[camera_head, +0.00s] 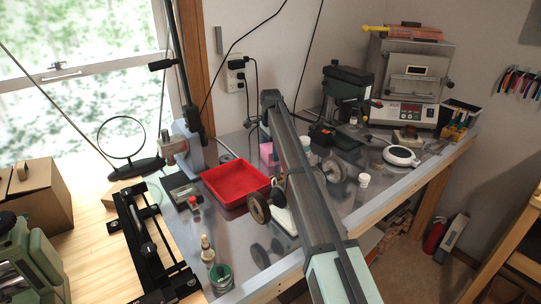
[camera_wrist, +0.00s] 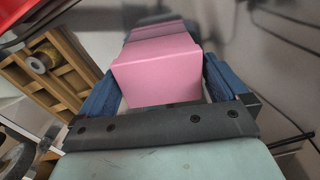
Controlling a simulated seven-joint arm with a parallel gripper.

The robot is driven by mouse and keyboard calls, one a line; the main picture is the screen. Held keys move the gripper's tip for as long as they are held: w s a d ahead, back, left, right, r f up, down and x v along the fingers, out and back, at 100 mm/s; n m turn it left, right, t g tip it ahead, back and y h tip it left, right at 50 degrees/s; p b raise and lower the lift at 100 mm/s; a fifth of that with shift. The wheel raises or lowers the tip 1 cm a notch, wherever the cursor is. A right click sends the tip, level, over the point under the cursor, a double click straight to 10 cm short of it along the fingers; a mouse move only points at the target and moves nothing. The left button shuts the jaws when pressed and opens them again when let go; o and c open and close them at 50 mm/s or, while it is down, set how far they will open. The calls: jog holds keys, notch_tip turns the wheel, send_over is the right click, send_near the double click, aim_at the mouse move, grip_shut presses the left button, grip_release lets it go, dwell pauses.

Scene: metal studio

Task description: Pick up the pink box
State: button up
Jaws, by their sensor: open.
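The pink box (camera_head: 266,152) stands on the metal workbench just right of the red tray, partly hidden by my arm in the head view. In the wrist view the pink box (camera_wrist: 160,75) fills the middle, with its flat front face toward the camera. My gripper (camera_wrist: 157,82) is open, with one blue finger on each side of the box. Whether either finger touches the box I cannot tell. The fingers cannot be made out in the head view.
A red tray (camera_head: 236,184) lies left of the box. The wall rises close behind the box.

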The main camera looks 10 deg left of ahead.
jog(key=shift+c, duration=0.3)
jog(key=c, duration=0.7)
jog(key=shift+r, duration=0.15)
